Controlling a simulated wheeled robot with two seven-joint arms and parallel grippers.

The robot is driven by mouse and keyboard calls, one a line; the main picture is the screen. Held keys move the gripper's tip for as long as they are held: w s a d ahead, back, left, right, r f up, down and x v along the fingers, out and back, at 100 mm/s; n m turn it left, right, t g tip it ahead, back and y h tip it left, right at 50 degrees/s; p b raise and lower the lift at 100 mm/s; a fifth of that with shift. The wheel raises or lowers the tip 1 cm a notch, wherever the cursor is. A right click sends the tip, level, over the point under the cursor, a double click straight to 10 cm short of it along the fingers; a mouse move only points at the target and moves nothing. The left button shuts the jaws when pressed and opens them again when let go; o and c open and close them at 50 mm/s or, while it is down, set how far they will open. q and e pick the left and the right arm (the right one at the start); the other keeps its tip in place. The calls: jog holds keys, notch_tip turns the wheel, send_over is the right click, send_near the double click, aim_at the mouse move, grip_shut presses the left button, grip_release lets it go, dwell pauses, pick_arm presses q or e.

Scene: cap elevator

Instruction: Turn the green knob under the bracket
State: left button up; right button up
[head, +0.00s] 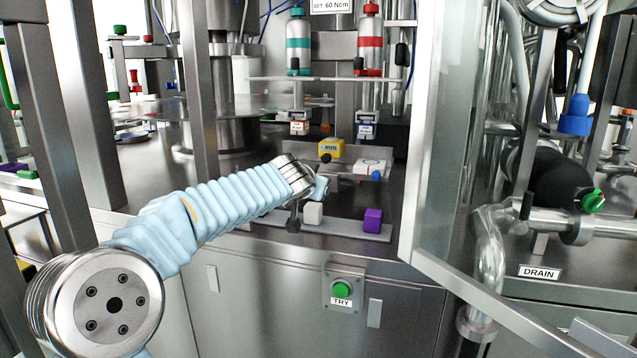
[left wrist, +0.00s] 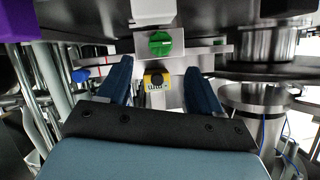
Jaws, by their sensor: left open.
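The green knob (left wrist: 160,43) is a round disc with a slot-like mark, seen face-on in the left wrist view, beside a grey metal bar, the likely bracket (left wrist: 205,51). In the head view the knob is not seen; my arm and gripper cover that area. My right gripper is not in view.
A white block (head: 313,213) and a purple block (head: 373,220) stand on a strip at the bench's front. A yellow gauge (head: 331,148) and a white device with a blue knob (head: 371,168) lie behind. A metal door frame (head: 424,130) stands right. A green TRY button (head: 341,290) is below.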

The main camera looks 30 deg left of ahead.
pick_arm(q)
jog(key=p+x, duration=0.1)
jog(key=x, duration=0.7)
jog(key=shift+w+a+f+p, duration=0.1)
jog(key=shift+w+p, duration=0.1)
jog(key=shift+p, duration=0.15)
jog(key=c, duration=1.1)
